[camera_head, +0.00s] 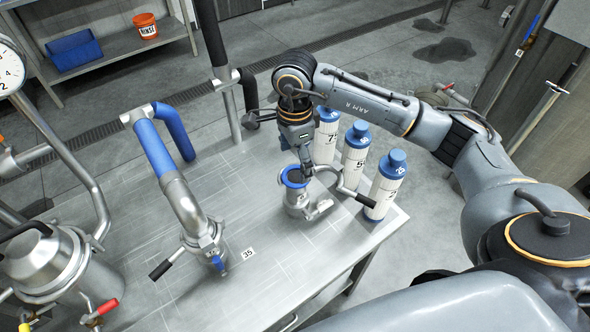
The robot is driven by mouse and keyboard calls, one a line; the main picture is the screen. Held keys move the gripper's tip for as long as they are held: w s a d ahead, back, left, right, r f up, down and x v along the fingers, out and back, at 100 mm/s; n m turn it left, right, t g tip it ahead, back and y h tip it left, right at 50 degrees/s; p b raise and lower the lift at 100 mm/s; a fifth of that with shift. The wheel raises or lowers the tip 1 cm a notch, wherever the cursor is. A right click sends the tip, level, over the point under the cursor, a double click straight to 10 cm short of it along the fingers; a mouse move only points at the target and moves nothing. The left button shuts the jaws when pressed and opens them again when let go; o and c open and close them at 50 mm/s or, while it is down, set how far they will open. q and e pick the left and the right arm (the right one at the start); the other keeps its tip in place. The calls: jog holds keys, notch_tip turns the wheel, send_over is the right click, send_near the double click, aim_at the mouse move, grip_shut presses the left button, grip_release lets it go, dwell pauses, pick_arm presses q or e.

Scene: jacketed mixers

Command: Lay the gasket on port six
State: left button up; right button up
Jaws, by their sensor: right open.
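A blue ring, which looks like the gasket (293,176), lies on the open top of a short metal port (297,202) on the steel table. It looks roughly level, but its far right side is partly hidden by my gripper. My right gripper (306,170) points down at the ring's far right edge. It is open, and I cannot tell whether its fingers touch the ring. The port has a clamp with a black-handled lever (350,190) reaching right. No number six is readable on it. My left gripper is not in view.
Several white bottles with blue caps (384,186) stand close to the right of the port. A pipe with a clamp (202,240) stands to the left, beside a "35" label (248,253). A steel vessel (45,262) is at far left. The table's front middle is clear.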

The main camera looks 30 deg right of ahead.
aim_at(295, 176)
notch_tip(295, 176, up, 8)
jog(key=b, duration=0.1)
jog(key=shift+r+b, duration=0.2)
jog(key=shift+b, duration=0.2)
jog(key=shift+s, duration=0.1)
